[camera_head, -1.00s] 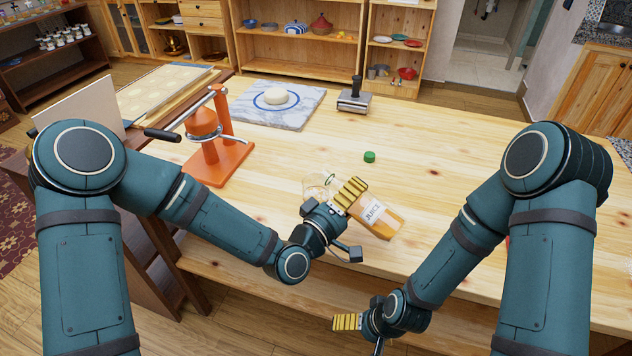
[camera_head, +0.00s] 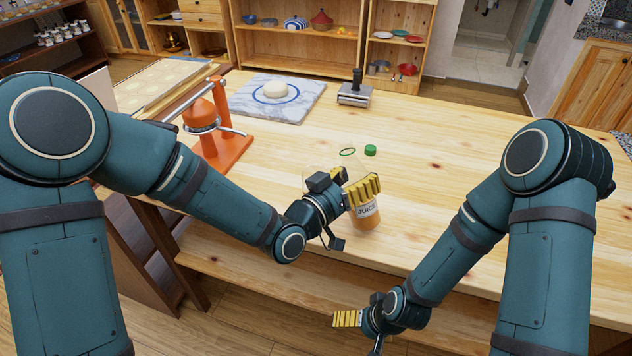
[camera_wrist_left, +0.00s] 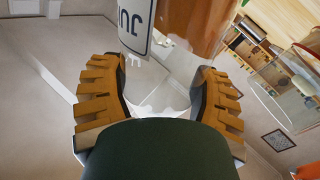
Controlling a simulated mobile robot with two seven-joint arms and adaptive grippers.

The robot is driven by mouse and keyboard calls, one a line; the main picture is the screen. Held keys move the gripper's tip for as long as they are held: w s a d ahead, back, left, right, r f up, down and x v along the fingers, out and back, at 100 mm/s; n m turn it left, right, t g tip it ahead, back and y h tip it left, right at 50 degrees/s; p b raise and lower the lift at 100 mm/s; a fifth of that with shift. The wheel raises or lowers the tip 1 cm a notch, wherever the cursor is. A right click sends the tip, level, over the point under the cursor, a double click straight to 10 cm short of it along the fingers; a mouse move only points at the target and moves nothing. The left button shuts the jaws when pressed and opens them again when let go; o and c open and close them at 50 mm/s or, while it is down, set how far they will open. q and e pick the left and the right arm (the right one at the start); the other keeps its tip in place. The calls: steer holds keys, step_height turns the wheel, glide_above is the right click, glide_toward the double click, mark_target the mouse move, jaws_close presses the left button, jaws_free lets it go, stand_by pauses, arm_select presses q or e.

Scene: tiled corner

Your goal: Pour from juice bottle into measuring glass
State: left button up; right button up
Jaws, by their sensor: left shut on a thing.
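The juice bottle (camera_head: 368,221) is clear, with orange juice low in it and a white label. The clear measuring glass (camera_head: 312,178) is mostly hidden behind my left gripper; a clear vessel shows at the right of the wrist view (camera_wrist_left: 292,103). My right gripper (camera_head: 348,319) is low, off the table's front edge, apparently empty.
A green cap (camera_head: 370,150) lies just behind the bottle. An orange press (camera_head: 222,150) stands to the left. The table's right side is clear.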

arm_select(q)
steer(key=m, duration=0.2)
steer(key=s+d+m, duration=0.1)
steer(key=m, duration=0.1)
steer(key=shift+s+d+r+m+p, duration=0.1)
steer(key=shift+m+p, duration=0.2)
steer(key=shift+p, duration=0.1)
steer(key=r, duration=0.2)
steer(key=s+d+r+p, duration=0.1)
steer(key=r, duration=0.1)
steer(key=s+d+r, duration=0.1)
steer(key=r, duration=0.1)
steer(key=shift+d+p, duration=0.15)
steer(key=shift+p, duration=0.25)
arm_select(e)
steer(key=shift+r, duration=0.85)
